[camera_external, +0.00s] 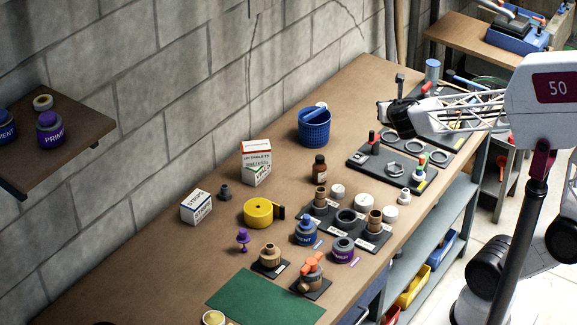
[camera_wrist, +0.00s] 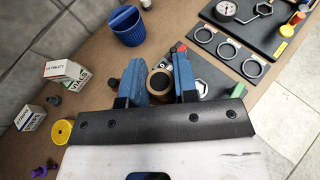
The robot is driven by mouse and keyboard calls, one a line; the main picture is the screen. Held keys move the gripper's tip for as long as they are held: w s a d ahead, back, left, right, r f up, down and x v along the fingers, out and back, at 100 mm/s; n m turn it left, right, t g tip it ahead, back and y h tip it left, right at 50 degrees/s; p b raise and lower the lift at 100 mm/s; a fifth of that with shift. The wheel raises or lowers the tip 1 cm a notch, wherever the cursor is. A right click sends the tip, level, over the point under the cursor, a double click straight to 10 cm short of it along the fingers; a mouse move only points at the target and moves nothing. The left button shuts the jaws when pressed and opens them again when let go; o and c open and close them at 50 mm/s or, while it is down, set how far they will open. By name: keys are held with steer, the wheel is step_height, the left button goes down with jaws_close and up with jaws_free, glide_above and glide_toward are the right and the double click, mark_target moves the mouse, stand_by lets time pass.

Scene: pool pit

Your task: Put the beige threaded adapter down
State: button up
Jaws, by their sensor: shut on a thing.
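My gripper (camera_wrist: 160,80) has blue fingers, and in the wrist view they are closed on both sides of the beige threaded adapter (camera_wrist: 160,83). The adapter shows as a tan ring with a dark opening, seen end-on. In the external view my gripper (camera_external: 385,112) reaches in from the right above the far part of the workbench (camera_external: 215,240). The held adapter cannot be made out there. Its height above the bench is hard to tell.
A blue basket (camera_external: 314,127) stands left of my gripper. A dark board with grey rings (camera_external: 388,137) and a tool board (camera_external: 394,172) lie below and beside it. Fittings, jars and a yellow tape (camera_external: 258,212) stand nearer. Bare bench lies between basket and boxes (camera_external: 256,160).

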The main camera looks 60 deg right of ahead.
steer(key=shift+w+a+n+y, duration=1)
steer(key=shift+w+n+y, duration=3.45)
steer(key=shift+w, duration=3.8)
steer(key=shift+w+a+n+y, duration=0.95)
steer(key=shift+w+n+y, duration=3.45)
steer(key=shift+w, duration=3.8)
step_height(320, 180, down, 18)
steer(key=shift+y, duration=0.35)
steer(key=shift+m, duration=0.35)
steer(key=shift+f, duration=3.15)
steer(key=shift+f, duration=1.85)
steer(key=shift+f, duration=0.1)
